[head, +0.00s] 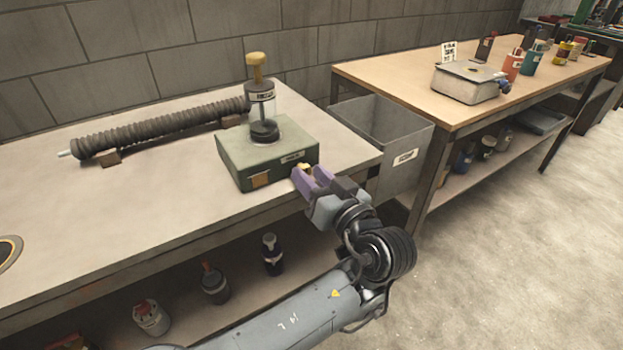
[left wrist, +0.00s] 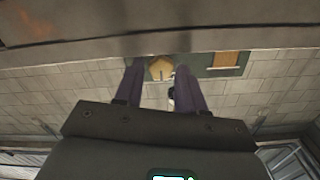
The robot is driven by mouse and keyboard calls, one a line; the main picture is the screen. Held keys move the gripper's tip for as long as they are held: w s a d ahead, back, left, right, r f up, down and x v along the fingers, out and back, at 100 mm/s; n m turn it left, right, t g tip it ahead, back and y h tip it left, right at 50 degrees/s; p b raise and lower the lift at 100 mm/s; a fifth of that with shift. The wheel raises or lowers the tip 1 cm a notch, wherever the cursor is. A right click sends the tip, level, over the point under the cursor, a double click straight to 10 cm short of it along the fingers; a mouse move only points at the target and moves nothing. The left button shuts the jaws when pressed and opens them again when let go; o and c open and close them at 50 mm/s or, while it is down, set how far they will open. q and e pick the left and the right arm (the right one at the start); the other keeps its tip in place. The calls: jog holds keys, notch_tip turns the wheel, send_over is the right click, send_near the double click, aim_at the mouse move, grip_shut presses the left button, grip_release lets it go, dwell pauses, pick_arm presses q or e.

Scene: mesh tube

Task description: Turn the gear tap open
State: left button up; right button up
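The green box (head: 266,154) stands on the left bench, with a clear cylinder and a tan-knobbed plunger (head: 258,85) upright on top. A small yellow, angular knob, apparently the gear tap (head: 306,169), sits low on its front near the right corner. It also shows in the left wrist view (left wrist: 161,70), with a dark mark on its face. My left gripper (head: 309,177) is at the knob, its purple fingers spread on either side. In the wrist view the fingers (left wrist: 160,75) look open; contact with the knob cannot be told. My right gripper is not in view.
A ribbed dark hose (head: 160,130) lies on supports at the back of the bench. A grey bin (head: 385,125) stands right of the box, between the benches. Bottles stand on the shelf below. The bench's left front is mostly clear.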

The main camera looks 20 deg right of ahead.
pick_arm(q)
jog(key=shift+w+a, duration=0.1)
jog(key=shift+w, duration=0.1)
grip_shut()
jog(key=shift+n, duration=0.5)
jog(key=n, duration=0.4)
jog(key=shift+n, duration=0.4)
grip_release()
